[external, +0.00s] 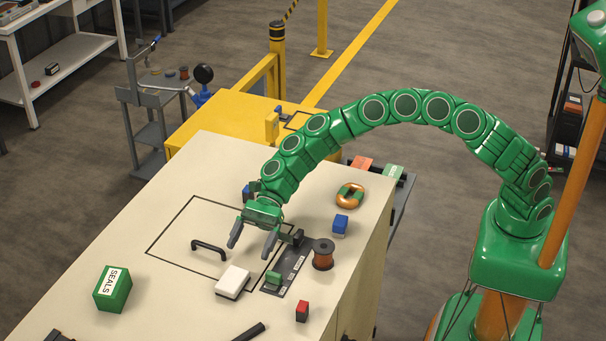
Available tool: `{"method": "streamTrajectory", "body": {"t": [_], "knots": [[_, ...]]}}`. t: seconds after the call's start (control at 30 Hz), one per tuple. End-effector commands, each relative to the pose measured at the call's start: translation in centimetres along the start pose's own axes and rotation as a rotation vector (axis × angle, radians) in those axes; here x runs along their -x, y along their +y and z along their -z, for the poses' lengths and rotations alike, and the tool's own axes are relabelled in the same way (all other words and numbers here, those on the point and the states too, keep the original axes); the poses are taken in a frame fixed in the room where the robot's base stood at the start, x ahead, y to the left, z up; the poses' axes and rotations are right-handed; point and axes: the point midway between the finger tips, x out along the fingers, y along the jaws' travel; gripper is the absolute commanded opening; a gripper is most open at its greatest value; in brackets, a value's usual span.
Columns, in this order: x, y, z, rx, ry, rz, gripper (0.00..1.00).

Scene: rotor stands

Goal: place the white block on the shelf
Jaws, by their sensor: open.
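The white block (232,281) lies flat on the cream tabletop (165,245), at the front edge of a black outlined square. My gripper (252,249) is open and empty, its fingers pointing down just behind the block and slightly to its right in the picture. The fingers look apart from the block; their exact height above the table is hard to tell. No shelf is labelled. A white rack with a lower shelf (88,48) stands at the upper left, and a dark shelf unit (563,132) is partly visible at the right edge.
A black handle (209,246) rises left of my gripper. A green SEALS box (112,289) sits left.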

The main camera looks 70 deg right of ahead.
Motion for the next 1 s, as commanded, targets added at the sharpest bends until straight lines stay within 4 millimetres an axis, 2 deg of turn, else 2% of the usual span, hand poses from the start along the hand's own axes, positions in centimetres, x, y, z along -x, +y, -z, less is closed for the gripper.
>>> {"method": "streamTrajectory", "body": {"t": [0.1,0.33,0.5,0.8,1.0], "knots": [[1.9,-0.1,0.0,-0.002,-0.001,0.002,0.88],[4.3,-0.1,-0.1,0.001,-0.001,0.003,0.88],[5.1,0.0,-0.1,0.001,0.000,0.001,0.88],[5.2,0.1,-0.1,0.005,0.000,-0.001,0.88],[6.7,2.2,-2.1,0.094,0.005,-0.040,0.88]]}}
